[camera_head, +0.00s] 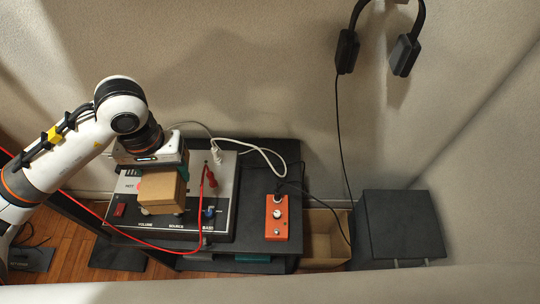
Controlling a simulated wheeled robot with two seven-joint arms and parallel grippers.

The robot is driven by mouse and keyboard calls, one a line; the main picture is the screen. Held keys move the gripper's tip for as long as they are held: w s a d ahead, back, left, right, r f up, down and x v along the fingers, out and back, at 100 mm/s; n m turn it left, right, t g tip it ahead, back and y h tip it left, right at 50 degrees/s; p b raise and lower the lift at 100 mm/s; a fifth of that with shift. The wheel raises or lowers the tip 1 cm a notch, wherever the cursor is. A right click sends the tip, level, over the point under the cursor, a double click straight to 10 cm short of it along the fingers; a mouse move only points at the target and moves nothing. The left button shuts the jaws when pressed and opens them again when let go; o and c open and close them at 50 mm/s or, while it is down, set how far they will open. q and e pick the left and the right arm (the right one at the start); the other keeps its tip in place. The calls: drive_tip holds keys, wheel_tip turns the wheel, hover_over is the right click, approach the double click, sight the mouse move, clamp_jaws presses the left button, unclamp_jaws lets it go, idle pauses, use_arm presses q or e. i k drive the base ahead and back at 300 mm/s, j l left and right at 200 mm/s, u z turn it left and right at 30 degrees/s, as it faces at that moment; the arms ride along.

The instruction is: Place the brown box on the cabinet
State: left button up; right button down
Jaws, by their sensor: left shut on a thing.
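The brown box (163,189) is a small cardboard-coloured block in the head view, left of centre. My left gripper (160,165) is above it and shut on it, with its fingers mostly hidden behind the box and the gripper body. The box shows over the black and silver amplifier unit (222,205); I cannot tell whether it touches the unit. The amplifier stands on a black cabinet (262,165). My right gripper is not in view.
An orange pedal (277,217) sits on the cabinet right of the amplifier. Red and white cables cross the amplifier. An open cardboard box (325,222) and a dark box (398,225) stand to the right. Headphones (375,45) hang on the wall.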

sight(275, 158)
drive_tip(key=j+z, duration=0.5)
drive_tip(key=z, duration=0.9)
drive_tip(key=i+j, duration=0.05)
